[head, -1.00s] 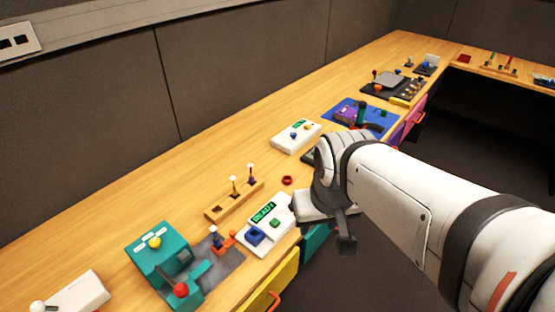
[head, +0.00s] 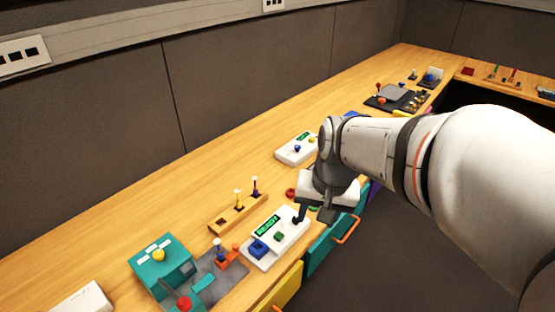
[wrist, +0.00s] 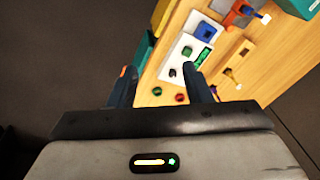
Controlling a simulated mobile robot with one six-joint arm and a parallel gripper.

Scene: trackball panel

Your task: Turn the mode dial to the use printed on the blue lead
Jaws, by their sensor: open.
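A teal box (head: 160,268) at lower left carries a yellow knob (head: 158,255) with white labels by it; their print is too small to read. I cannot tell for sure that this is the mode dial. Another blue peg (head: 219,253) stands by the teal box. Which one is the blue lead is unclear. My gripper (head: 313,213) is open and empty, near the right end of a white panel (head: 287,243). The wrist view shows my gripper (wrist: 158,80) pointing toward that panel.
The white panel has a green display (head: 268,226), a blue block (head: 258,249) and a green button (head: 279,237). A red ring (head: 290,192) lies behind it. Another white panel (head: 297,149) stands farther back. Drawers hang below the front edge. The back-left table is clear.

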